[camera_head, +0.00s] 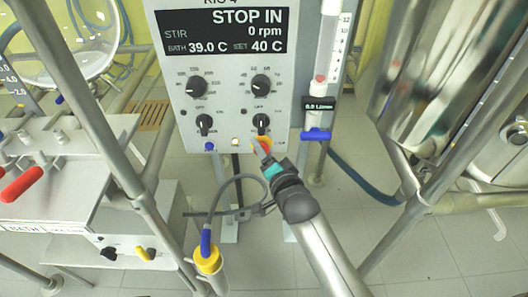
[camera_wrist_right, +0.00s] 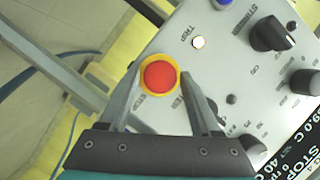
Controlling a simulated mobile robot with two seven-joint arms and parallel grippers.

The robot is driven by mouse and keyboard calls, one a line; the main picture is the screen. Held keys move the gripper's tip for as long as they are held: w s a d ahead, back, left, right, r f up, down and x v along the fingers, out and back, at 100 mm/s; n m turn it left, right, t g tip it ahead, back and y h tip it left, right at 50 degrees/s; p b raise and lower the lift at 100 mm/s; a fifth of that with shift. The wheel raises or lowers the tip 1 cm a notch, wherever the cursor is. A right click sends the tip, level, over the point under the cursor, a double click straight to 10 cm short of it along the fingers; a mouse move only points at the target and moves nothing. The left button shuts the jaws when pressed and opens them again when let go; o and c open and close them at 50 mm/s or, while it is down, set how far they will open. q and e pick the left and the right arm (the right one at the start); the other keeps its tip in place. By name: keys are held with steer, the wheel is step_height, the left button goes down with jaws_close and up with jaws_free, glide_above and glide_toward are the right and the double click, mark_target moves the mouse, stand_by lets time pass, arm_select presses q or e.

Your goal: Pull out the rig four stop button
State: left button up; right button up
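The rig four stop button is a round red cap (camera_wrist_right: 159,76) on a yellow collar (camera_wrist_right: 161,92), on the grey control panel (camera_wrist_right: 228,50) in the right wrist view. In the head view, its yellow collar (camera_head: 264,141) shows at the panel's lower edge, mostly hidden by my gripper. My right gripper (camera_head: 262,154) reaches up to it. In the right wrist view, the fingers of this gripper (camera_wrist_right: 162,78) stand on both sides of the button, with a gap to the red cap. The display (camera_head: 226,32) reads STOP IN, 0 rpm. My left gripper is out of view.
Several black knobs (camera_head: 261,85) sit above the button. A blue-handled valve (camera_head: 316,135) hangs right of the panel. A metal frame post (camera_head: 95,120) crosses the left side. A steel vessel (camera_head: 440,75) stands at right. A yellow-capped probe (camera_head: 208,261) is below.

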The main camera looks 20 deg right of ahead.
jaws_close()
stand_by(1.1)
